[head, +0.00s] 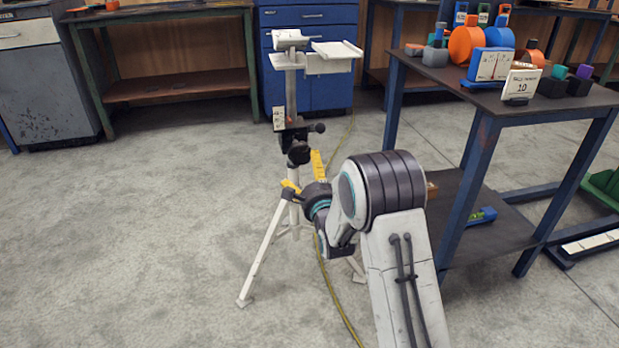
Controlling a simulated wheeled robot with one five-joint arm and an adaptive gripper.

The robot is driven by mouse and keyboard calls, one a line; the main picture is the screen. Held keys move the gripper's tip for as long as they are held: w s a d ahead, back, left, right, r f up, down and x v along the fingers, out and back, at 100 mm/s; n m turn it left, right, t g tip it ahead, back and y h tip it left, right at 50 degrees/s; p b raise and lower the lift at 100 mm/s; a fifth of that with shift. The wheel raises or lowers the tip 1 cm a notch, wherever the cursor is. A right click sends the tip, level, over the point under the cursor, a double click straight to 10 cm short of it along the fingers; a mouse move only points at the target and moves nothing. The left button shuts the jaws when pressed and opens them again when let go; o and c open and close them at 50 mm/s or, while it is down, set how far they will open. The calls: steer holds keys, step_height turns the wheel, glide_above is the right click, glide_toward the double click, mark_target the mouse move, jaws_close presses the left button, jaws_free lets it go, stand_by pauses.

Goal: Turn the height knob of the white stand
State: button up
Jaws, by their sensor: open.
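The white stand (265,250) is a tripod with splayed white legs, a grey mast and a white tray-like top. A black collar sits on its mast. One dark round knob (298,153) is on the mast below the collar, and a dark side knob (319,127) sticks out to the right. I cannot tell which one is the height knob. My gripper (300,168) has two yellow fingers spread apart, just below the lower knob and in front of the mast. It is open and appears empty. Whether it touches the stand cannot be told. My arm hides part of the right legs.
A dark-topped table (545,108) with blue legs stands close on the right, holding coloured parts and cards. A blue drawer cabinet (330,85) and a green-framed workbench (165,12) stand behind. A yellow cable (335,300) runs along the floor. The floor at left is clear.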

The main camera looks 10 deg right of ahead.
mark_target(301, 157)
steer(key=shift+s, duration=0.6)
steer(key=shift+p, duration=0.35)
steer(key=shift+w+d+f+n+b, duration=0.1)
steer(key=shift+w+n, duration=1.85)
steer(key=shift+n, duration=1.7)
steer(key=shift+w+a+f+n+b, duration=0.15)
steer(key=shift+w+n, duration=1.75)
steer(key=shift+n, duration=1.7)
steer(key=shift+w+d+r+n+b, duration=0.15)
steer(key=shift+w+n, duration=1.8)
steer(key=shift+n, duration=1.7)
steer(key=shift+f, duration=0.1)
